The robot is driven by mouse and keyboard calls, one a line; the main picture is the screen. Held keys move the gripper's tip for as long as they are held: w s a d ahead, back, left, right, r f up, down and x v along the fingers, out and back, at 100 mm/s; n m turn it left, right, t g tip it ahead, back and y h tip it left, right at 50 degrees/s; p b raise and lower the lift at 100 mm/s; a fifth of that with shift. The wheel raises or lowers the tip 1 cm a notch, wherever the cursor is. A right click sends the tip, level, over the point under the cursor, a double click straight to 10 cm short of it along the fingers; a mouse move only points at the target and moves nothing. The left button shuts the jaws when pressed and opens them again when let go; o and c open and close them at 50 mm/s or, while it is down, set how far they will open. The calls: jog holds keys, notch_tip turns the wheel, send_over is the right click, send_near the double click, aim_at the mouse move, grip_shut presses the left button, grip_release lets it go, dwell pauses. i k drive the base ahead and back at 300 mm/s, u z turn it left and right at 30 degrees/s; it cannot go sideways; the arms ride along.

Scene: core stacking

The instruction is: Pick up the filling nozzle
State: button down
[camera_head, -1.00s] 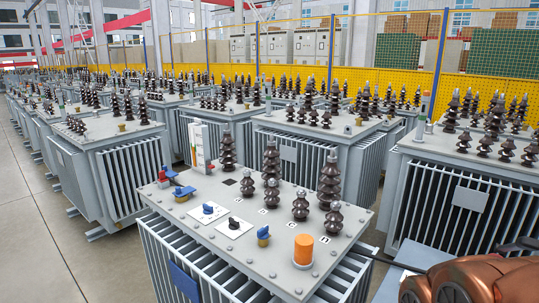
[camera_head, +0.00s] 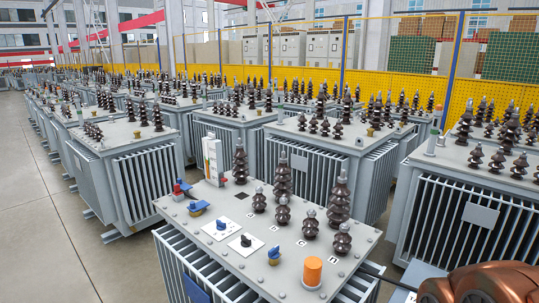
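The nearest grey transformer (camera_head: 262,262) stands at the bottom centre, with a flat lid. An orange cylinder (camera_head: 312,271) stands upright on a pale base near the lid's front right corner. I cannot tell whether this cylinder is the filling nozzle, and no other part is clearly a nozzle. A thin dark rod or cable (camera_head: 392,281) runs from beside the lid's right edge toward a rounded copper-brown form at the bottom right. My gripper cannot be made out in the view.
The lid carries dark ribbed insulators (camera_head: 339,205), blue-handled valves (camera_head: 198,208) and a white gauge column (camera_head: 212,160). More transformers (camera_head: 125,165) stand close behind and to both sides. A yellow mesh fence (camera_head: 400,88) runs behind. Bare floor (camera_head: 45,225) lies at left.

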aim_at(177, 190)
jog(key=u, duration=1)
jog(key=k, duration=0.5)
jog(key=u, duration=0.75)
jog(key=i, duration=1.65)
jog(key=u, duration=0.35)
